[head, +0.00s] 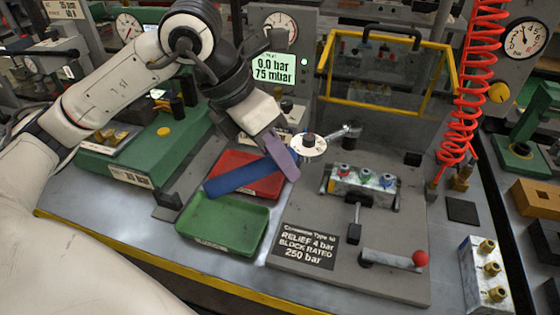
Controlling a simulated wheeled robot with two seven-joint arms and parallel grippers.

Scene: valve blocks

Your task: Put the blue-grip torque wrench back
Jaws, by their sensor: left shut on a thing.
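The torque wrench has a blue grip (238,178), a round white dial (316,150) and a metal head at its right end. It lies slantwise across the picture, with the grip in front of the red tray (270,187). My left gripper (283,158) comes down from the upper left and is shut on the wrench near the dial end of the grip. The wrench appears held above the bench; its exact height cannot be told. My right gripper is not in view.
A green tray (222,223) stands before the red one. A valve block (362,185) is clamped on the grey plate, with a red-knobbed lever (420,259) in front. A yellow-framed guard (388,110) stands behind. A red coiled hose (482,80) hangs at the right.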

